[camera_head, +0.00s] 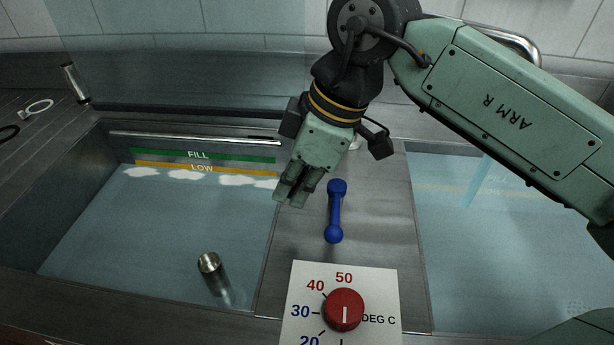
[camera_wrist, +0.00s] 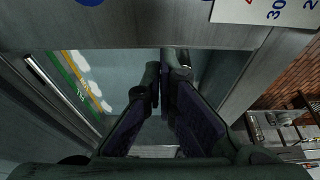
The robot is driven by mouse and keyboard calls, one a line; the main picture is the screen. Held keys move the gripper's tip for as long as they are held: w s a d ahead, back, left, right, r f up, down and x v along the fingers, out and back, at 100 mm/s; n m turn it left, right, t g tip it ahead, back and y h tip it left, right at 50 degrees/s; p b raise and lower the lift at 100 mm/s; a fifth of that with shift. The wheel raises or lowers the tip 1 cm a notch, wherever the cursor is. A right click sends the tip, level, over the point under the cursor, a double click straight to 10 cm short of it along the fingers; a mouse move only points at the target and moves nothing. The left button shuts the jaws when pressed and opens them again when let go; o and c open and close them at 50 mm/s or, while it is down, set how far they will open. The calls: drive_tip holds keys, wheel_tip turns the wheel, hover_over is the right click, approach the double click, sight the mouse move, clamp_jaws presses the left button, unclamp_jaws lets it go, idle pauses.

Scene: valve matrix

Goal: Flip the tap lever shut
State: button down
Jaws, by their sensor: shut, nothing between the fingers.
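The blue lever (camera_head: 335,210), which I take for the tap lever, has rounded ends and lies on the metal divider between two basins. It points roughly toward the front of the picture. A blue rounded part, probably its end, shows at the top edge of the wrist view (camera_wrist: 88,2). My gripper (camera_head: 291,198) is shut and empty, just left of the lever and apart from it in the picture. It points down near the left basin's edge. In the wrist view the fingertips (camera_wrist: 164,70) are together over the water. The tap's spout is not clearly visible.
A red temperature knob (camera_head: 344,310) on a white dial plate (camera_head: 300,275) stands in front of the lever. The left basin (camera_head: 110,235) holds water, FILL and LOW bands and a metal cylinder (camera_head: 210,265). The right basin (camera_head: 480,260) also holds water. Tiled wall behind.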

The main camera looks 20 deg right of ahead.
sight(335, 210)
drive_tip(key=shift+s+d+f+p, duration=0.2)
drive_tip(key=shift+d+f, duration=0.1)
drive_tip(key=shift+d, duration=0.25)
drive_tip(key=shift+s+d+f+p, duration=0.1)
drive_tip(key=shift+s+d+f, duration=0.15)
drive_tip(key=shift+d, duration=0.3)
drive_tip(key=shift+s+d+f+p, duration=0.1)
drive_tip(key=shift+s+d+f, duration=0.15)
drive_tip(key=shift+d, duration=0.3)
drive_tip(key=shift+w+f, duration=0.1)
drive_tip(key=shift+s+d+n, duration=0.1)
drive_tip(key=shift+s+n, duration=0.15)
drive_tip(key=shift+n, duration=0.05)
drive_tip(key=shift+w, duration=0.1)
